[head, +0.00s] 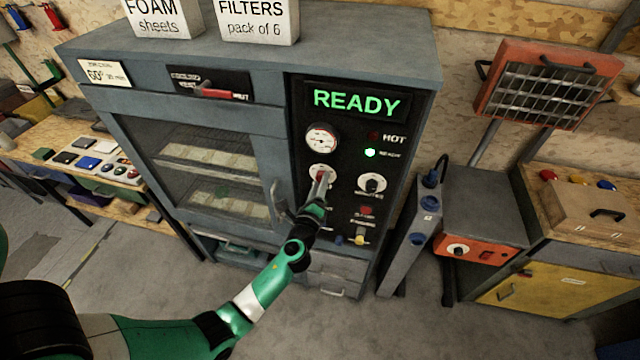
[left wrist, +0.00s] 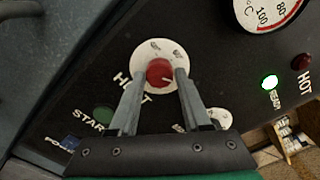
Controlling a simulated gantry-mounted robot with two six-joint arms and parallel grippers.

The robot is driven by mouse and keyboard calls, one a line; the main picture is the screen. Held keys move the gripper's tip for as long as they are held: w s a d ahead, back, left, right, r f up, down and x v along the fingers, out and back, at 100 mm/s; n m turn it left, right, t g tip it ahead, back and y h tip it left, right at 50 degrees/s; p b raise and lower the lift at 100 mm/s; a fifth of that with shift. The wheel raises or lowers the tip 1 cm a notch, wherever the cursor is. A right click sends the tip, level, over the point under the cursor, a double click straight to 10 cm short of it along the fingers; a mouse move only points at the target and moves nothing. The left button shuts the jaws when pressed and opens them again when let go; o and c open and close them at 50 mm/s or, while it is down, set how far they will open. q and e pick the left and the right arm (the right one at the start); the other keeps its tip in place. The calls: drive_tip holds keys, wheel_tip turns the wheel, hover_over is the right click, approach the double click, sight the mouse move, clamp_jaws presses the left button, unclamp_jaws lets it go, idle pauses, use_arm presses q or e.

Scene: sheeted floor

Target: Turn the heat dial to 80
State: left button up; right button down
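The heat dial is a red knob on a white round plate, low left on the black panel (head: 299,150) of a grey oven cabinet; it shows best in the left wrist view (left wrist: 160,72). "HEAT" is partly hidden beside it by a finger. My left gripper (head: 321,180) reaches the dial from the front. In the left wrist view its fingers (left wrist: 161,80) lie on either side of the red knob and appear to touch it. The knob's pale mark points right in that view. The plate's numbers are too small to read. My right gripper is not in view.
Above the dial is a round gauge (head: 321,138); a green READY display (head: 356,102) and lit green lamp (head: 370,153) show. A minutes dial (head: 372,184) sits to the right. The oven door handle (head: 279,200) is close left of my gripper. A stop button (head: 366,210) is below right.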

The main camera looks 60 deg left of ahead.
use_arm(q)
drive_tip(key=shift+o, duration=1.4)
drive_tip(key=shift+d, duration=0.1)
drive_tip(key=v, duration=1.1)
drive_tip(key=shift+s+d+p, duration=0.2)
drive_tip(key=shift+p, duration=0.1)
